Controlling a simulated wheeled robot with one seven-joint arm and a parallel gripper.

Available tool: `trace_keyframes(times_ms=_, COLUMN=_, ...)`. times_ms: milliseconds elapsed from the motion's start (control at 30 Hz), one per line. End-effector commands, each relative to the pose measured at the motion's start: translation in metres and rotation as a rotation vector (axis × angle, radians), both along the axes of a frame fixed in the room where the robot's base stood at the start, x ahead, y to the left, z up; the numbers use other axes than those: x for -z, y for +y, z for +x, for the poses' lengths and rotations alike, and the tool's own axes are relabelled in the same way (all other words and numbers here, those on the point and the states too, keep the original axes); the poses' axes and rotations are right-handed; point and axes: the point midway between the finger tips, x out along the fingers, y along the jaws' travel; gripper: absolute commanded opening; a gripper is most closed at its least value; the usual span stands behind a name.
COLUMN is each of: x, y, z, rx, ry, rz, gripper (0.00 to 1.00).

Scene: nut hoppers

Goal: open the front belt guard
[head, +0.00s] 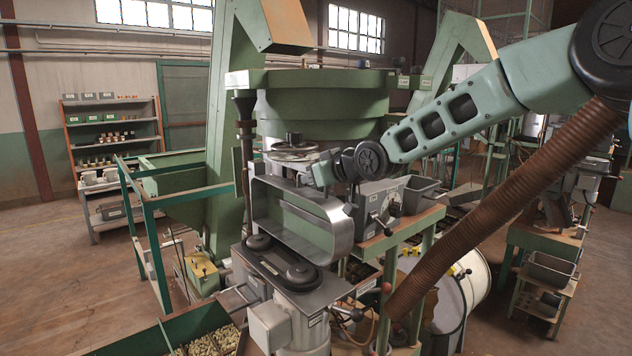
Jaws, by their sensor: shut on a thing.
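The front belt guard (343,226) is a bare-metal cover with a rounded end, in the middle of the head view. It stands raised on edge, its hollow side toward the camera. Below it a metal plate (325,293) with two dark pulleys (300,273) lies uncovered. My gripper (316,178) is at the guard's upper edge, reached from the right. It is shut on the guard there; the fingertips are small and partly hidden, so the exact grip point is unclear.
A green hopper (320,97) rises behind the guard. A grey control box (378,205) stands close on the right, below my arm. A green rail frame (145,225) is at the left, and a bin of nuts (205,338) at the front. Open floor lies at the far left.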

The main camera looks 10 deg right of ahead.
Motion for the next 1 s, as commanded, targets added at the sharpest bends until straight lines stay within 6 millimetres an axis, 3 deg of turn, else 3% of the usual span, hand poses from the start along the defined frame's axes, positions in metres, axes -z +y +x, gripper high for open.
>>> trace_keyframes(times_ms=533, x=0.0027, y=-0.0008, z=-0.0006, rx=0.001, ry=0.006, rz=-0.003, gripper=0.0)
trace_keyframes(times_ms=600, x=0.0028, y=-0.0007, z=-0.0005, rx=0.001, ry=0.006, rz=-0.003, gripper=0.26)
trace_keyframes(times_ms=633, x=0.0027, y=-0.0006, z=-0.0006, rx=0.001, ry=0.006, rz=-0.003, gripper=0.31)
trace_keyframes(times_ms=1000, x=-0.0006, y=-0.0025, z=-0.0035, rx=0.0, ry=0.002, rz=0.0, gripper=0.31)
